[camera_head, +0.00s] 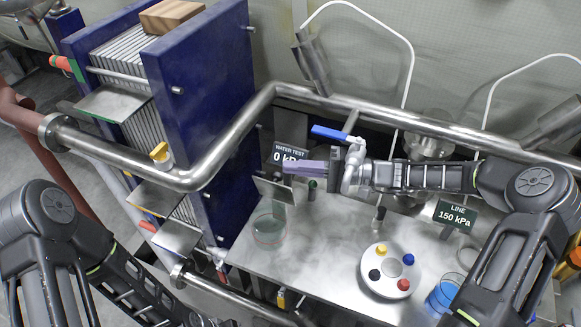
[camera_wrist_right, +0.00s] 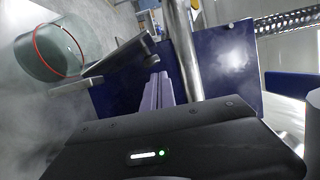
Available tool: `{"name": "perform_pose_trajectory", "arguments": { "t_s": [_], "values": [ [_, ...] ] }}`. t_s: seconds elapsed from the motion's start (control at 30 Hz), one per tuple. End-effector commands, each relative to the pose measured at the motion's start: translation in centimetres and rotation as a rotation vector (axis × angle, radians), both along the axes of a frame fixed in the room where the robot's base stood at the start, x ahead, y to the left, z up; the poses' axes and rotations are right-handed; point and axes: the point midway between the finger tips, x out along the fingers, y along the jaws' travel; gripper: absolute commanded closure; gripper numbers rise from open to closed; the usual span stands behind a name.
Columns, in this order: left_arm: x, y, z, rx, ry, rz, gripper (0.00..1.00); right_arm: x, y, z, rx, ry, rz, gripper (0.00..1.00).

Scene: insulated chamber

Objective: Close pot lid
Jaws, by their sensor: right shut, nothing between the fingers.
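A clear glass pot (camera_head: 268,232) stands on the steel table in the head view. In the right wrist view the pot (camera_wrist_right: 62,50) is at the upper left and shows a red ring at its mouth. A grey plate-like lid (camera_head: 272,190) stands tilted up behind the pot's mouth in the head view, not lying over it. My right gripper (camera_head: 288,167) is shut and empty, with its purple fingers just above the lid; I cannot tell whether they touch. The fingers (camera_wrist_right: 158,90) also show in the wrist view. My left gripper is out of the frame.
A steel pipe (camera_head: 230,130) runs around the table's back and left. A blue-handled valve (camera_head: 332,133) is behind my right gripper. A white disc with coloured knobs (camera_head: 390,270) and a blue beaker (camera_head: 443,295) stand at right. The table's front middle is clear.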

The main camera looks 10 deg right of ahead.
Motion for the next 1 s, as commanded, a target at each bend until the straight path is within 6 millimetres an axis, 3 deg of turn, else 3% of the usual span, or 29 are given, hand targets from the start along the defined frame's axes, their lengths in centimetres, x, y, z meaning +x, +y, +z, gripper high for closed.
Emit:
{"name": "perform_pose_trajectory", "arguments": {
  "t_s": [0.2,0.4,1.0],
  "values": [
    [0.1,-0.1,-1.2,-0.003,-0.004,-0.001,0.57,-0.8,-3.6,-0.5,-0.003,0.001,-0.005,1.0],
    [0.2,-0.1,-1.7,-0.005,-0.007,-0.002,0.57,-1.5,-6.1,-0.4,-0.001,0.002,-0.004,1.0],
    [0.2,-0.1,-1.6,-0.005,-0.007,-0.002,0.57,-1.7,-6.4,-0.3,0.001,0.003,-0.001,1.0]
  ]
}}
